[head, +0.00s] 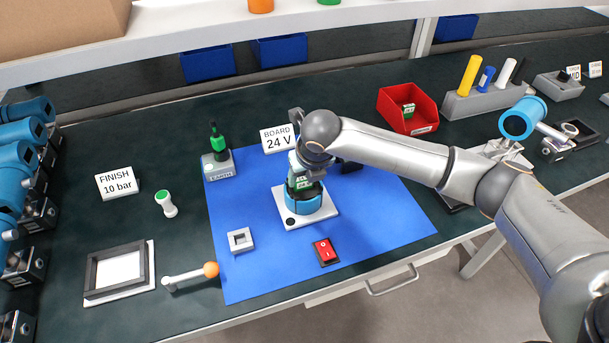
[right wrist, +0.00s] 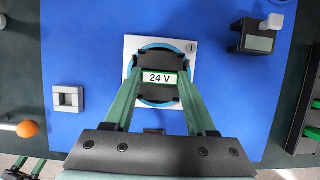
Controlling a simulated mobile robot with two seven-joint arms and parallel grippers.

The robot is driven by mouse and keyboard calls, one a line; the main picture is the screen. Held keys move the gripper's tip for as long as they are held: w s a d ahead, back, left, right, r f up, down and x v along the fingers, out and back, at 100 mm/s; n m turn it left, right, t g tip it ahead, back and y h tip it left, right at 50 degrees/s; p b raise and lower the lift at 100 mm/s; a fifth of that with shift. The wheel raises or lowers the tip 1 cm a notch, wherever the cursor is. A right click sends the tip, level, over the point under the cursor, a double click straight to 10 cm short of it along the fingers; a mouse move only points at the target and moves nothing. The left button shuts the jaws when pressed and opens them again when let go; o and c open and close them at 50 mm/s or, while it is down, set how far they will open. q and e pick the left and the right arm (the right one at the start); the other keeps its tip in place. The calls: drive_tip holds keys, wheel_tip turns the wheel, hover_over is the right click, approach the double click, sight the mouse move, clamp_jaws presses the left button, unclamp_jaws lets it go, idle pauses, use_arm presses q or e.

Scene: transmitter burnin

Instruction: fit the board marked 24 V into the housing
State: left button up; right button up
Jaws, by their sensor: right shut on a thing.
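My right gripper (head: 304,182) is shut on a small green board and points down over the housing. The board (right wrist: 160,78) shows a white 24 V label between the two fingers in the right wrist view. The housing (head: 306,204) is a round blue body on a white square plate (head: 290,218) on the blue mat; its blue rim also shows in the right wrist view (right wrist: 160,103). The fingers hide part of the housing's top, and I cannot tell how deep the board sits.
A BOARD 24 V sign (head: 278,139) stands behind. A red bin (head: 408,110) holds another green board. A red rocker switch (head: 325,252), a grey square block (head: 241,240) and a green-topped tool in a stand (head: 217,158) surround the housing.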

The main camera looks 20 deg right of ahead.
drive_tip(key=o, duration=1.3)
drive_tip(key=shift+f, duration=0.15)
drive_tip(key=shift+o, duration=0.2)
drive_tip(key=shift+r, duration=0.3)
drive_tip(key=p+v, duration=0.1)
drive_tip(key=v, duration=1)
drive_tip(key=shift+s+r, duration=0.15)
drive_tip(key=shift+r, duration=0.25)
